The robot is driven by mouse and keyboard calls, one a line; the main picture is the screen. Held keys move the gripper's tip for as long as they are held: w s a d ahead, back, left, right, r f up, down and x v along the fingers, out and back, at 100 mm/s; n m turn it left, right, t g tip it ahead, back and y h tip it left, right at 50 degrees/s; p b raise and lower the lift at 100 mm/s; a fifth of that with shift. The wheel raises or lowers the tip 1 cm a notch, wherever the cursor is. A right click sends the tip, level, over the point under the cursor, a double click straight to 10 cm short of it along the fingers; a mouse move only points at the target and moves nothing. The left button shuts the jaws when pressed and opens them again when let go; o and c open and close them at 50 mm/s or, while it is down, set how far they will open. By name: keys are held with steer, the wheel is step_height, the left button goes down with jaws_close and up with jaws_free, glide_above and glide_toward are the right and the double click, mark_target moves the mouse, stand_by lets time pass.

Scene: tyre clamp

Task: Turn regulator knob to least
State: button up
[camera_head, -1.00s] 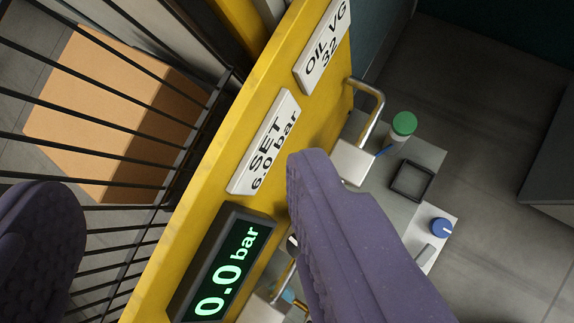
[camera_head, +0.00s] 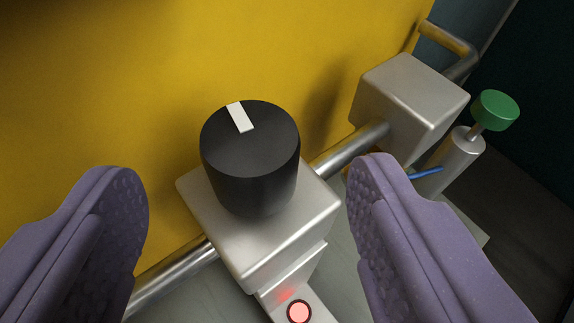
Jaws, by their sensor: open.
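The regulator knob (camera_head: 250,158) is a black cylinder with a white pointer mark on its top, near the far edge and pointing up and slightly left in the view. It sits on a pale metal block (camera_head: 285,240) in front of the yellow panel. My gripper (camera_head: 243,190) is open, with one purple finger to the left of the knob and the other to the right. Clear gaps show between the knob and both fingers. Nothing is held.
A metal pipe (camera_head: 348,150) runs from the knob's block to a second metal block (camera_head: 408,100). A green-capped cylinder (camera_head: 494,110) stands at the right. A lit red round light (camera_head: 299,312) is below the knob.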

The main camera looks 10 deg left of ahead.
mark_target(253, 150)
steer(key=b+x, duration=0.3)
steer(key=x, duration=0.4)
steer(key=shift+f, duration=0.1)
steer(key=shift+w+a+b, duration=0.1)
steer(key=shift+w+b, duration=0.2)
steer(key=shift+c, duration=0.3)
steer(key=c, duration=0.9)
steer(key=shift+y+p, duration=0.3)
steer(key=shift+p, duration=0.1)
